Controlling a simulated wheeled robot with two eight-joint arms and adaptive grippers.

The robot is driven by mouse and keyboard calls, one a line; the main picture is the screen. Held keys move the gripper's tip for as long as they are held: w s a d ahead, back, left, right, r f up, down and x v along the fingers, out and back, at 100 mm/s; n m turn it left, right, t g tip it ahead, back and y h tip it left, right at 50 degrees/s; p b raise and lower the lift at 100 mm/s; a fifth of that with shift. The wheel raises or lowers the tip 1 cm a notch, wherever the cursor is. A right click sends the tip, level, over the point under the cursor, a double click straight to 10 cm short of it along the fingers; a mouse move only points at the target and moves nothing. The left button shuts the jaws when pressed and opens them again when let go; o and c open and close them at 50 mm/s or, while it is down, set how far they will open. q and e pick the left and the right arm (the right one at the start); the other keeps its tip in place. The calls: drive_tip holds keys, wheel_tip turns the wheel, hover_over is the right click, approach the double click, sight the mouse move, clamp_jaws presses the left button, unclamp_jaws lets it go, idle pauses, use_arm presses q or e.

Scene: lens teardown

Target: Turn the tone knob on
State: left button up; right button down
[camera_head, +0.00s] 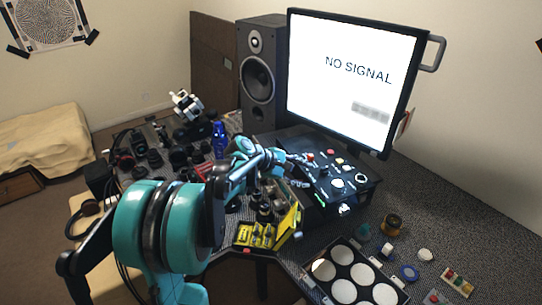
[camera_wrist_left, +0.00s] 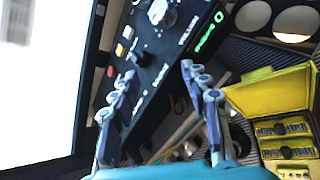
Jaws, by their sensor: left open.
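A black control box (camera_head: 345,190) with several knobs and buttons stands below the monitor. Its panel (camera_wrist_left: 168,75) fills the middle of the left wrist view, with a green-lit label and the word VOLUME beside a large pale knob (camera_wrist_left: 161,13). A small dark knob (camera_wrist_left: 143,59) sits lower on the panel, just beyond and between my fingertips in that view. I cannot read which knob is tone. My left gripper (camera_head: 298,160) is at the box's left edge; in the wrist view my left gripper (camera_wrist_left: 160,80) is open and empty. My right gripper is not in view.
The monitor (camera_head: 350,80) reads NO SIGNAL behind the box, with a speaker (camera_head: 262,75) to its left. An open yellow case (camera_head: 290,228) lies in front. A black-framed tray with white discs (camera_head: 343,291) is at the right front. Camera parts (camera_head: 150,158) crowd the left.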

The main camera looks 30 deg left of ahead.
use_arm(q)
drive_tip(key=w+a+f+n+t+h, duration=0.1)
drive_tip(key=w+a+f+n+t, duration=0.2)
drive_tip(key=a, duration=0.5)
drive_tip(key=a+f+n+t+h+p, duration=0.1)
drive_tip(key=a+f+n+h, duration=0.15)
drive_tip(key=a+n, duration=0.4)
drive_tip(key=w+a+f+n+t, duration=0.2)
drive_tip(key=a+f+n, duration=0.1)
drive_tip(key=a, duration=0.5)
drive_tip(key=b+x, duration=0.1)
drive_tip(key=x, duration=0.6)
drive_tip(key=shift+w+r, duration=0.2)
drive_tip(key=shift+w, duration=0.05)
clamp_jaws()
